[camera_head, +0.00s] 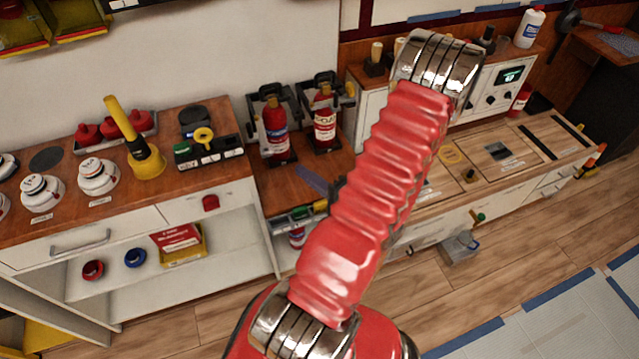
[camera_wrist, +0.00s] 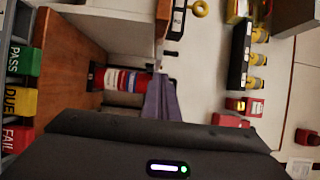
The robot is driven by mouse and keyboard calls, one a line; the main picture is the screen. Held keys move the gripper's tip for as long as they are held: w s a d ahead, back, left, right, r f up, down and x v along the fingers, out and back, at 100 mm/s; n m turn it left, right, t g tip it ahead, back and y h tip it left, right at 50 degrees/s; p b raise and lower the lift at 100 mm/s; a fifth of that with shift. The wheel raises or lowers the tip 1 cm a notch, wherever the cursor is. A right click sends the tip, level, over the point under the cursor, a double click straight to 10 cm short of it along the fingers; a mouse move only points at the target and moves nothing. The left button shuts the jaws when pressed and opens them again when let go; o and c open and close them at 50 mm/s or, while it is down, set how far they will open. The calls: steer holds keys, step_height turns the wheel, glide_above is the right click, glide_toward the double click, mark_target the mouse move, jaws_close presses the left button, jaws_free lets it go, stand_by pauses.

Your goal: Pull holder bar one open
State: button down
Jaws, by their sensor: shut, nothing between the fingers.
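Two red fire extinguishers stand upright in black holders on the low wooden shelf in the head view: the left extinguisher (camera_head: 275,128) in the left holder (camera_head: 254,105), the right extinguisher (camera_head: 324,122) in the right holder (camera_head: 343,101). No number is readable on either holder, so I cannot tell which bar is one. Both bars look to be across their extinguishers, though too small to be sure. My gripper (camera_head: 312,181) shows as purple-grey fingers below the extinguishers, apart from them. In the wrist view, my shut, empty gripper (camera_wrist: 160,97) points toward one sideways-looking extinguisher (camera_wrist: 124,81).
PASS (camera_wrist: 23,61), DUE (camera_wrist: 18,102) and FAIL (camera_wrist: 17,138) blocks line the shelf's front edge. A taller cabinet (camera_head: 120,220) stands left, carrying a yellow torch-like item (camera_head: 146,160). A bench with drawers (camera_head: 500,165) stands right. My red arm hides the middle.

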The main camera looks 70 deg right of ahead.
steer(key=shift+v, duration=2.4)
steer(key=w+a+r+n+g+y, duration=0.45)
steer(key=w+a+n+y, duration=0.3)
steer(key=a, duration=0.45)
steer(key=w+a+r+n+g+y, duration=0.5)
steer(key=w+a+y, duration=0.35)
steer(key=a, duration=0.35)
steer(key=a+r+n+g+h, duration=0.1)
steer(key=a+r+n+h, duration=0.8)
steer(key=a+r, duration=0.4)
steer(key=shift+r+n, duration=0.35)
steer(key=shift+n, duration=0.1)
steer(key=shift+s+d+g, duration=0.15)
steer(key=shift+g, duration=0.1)
